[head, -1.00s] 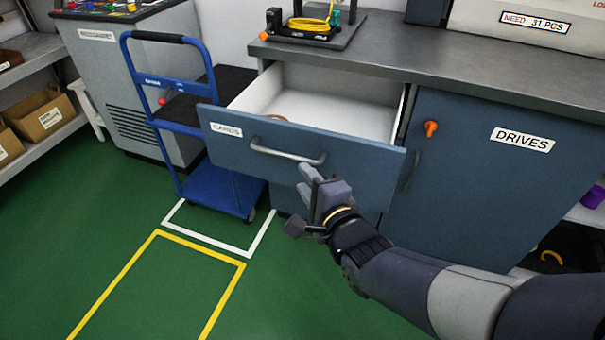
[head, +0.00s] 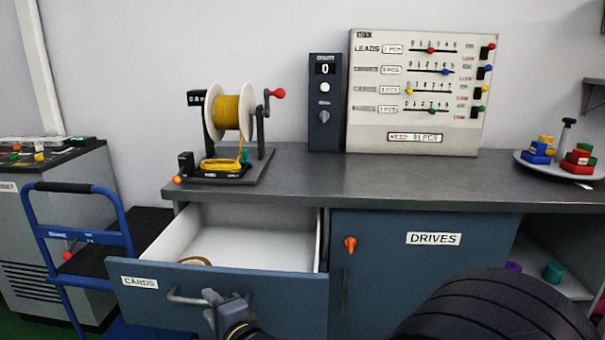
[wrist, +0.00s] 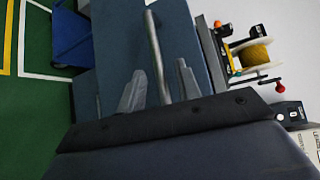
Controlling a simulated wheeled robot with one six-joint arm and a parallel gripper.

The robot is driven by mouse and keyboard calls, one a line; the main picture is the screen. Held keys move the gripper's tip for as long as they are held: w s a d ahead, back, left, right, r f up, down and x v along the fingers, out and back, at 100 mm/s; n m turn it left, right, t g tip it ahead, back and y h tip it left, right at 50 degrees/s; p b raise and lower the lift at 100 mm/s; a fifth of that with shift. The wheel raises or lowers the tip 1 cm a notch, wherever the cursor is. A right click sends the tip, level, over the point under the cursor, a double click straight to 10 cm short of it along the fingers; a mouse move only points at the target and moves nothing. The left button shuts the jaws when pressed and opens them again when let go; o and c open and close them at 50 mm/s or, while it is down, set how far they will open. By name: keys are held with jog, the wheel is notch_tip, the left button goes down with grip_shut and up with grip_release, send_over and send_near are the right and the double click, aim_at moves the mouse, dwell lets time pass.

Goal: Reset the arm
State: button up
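The blue drawer labelled CARDS (head: 270,300) is pulled open, its white inside showing. Its metal handle (head: 185,299) runs across the front. My gripper (head: 213,300) is at the handle's right part, low in the head view. In the wrist view my gripper (wrist: 160,80) has its two fingers apart, and the handle (wrist: 154,45) passes through the gap between them in the picture. I cannot tell whether a finger touches it. My arm's dark upper part covers the lower right of the head view.
A blue cart (head: 75,190) stands left of the drawer. The counter (head: 300,180) holds a yellow cable reel (head: 232,115), a counter box (head: 325,100), a slider board (head: 415,70) and a round tray (head: 530,160). The DRIVES door (head: 400,270) is closed.

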jog(key=shift+x, duration=1.25)
